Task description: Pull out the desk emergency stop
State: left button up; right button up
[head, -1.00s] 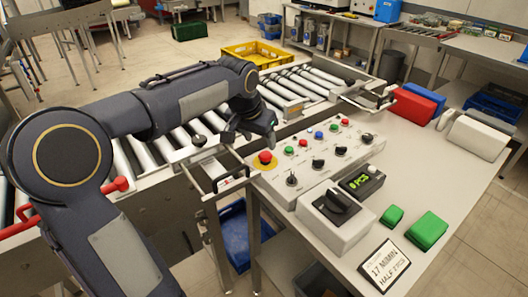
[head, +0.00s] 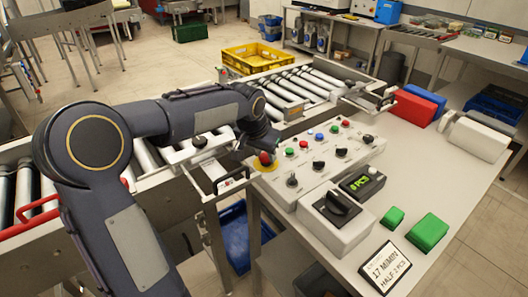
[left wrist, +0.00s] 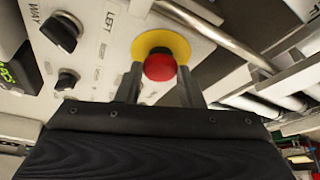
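The desk emergency stop is a red mushroom button (head: 265,158) on a yellow disc at the left end of the desk control panel (head: 322,150). It also shows in the left wrist view (left wrist: 160,68). My left gripper (head: 262,149) is over the button. In the left wrist view its two fingers are apart, one on each side of the red head, with gaps showing between them and it. The gripper hides part of the button in the head view. My right gripper is not in view.
The panel holds several coloured buttons and black knobs. A grey box with a black rotary switch (head: 338,205), a counter display (head: 362,182) and green blocks (head: 428,231) stand to the right. The roller conveyor (head: 290,88) and a metal bracket (head: 222,180) lie left of the panel.

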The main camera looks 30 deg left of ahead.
pick_arm(q)
grip_shut()
jog(key=shift+w+r+p, duration=0.1)
jog(key=shift+r+p, duration=0.45)
jog(key=shift+r, duration=0.25)
jog(key=shift+f, duration=0.1)
jog(key=o, duration=0.7)
grip_release()
jog(key=shift+o, duration=0.2)
jog(key=v, duration=0.8)
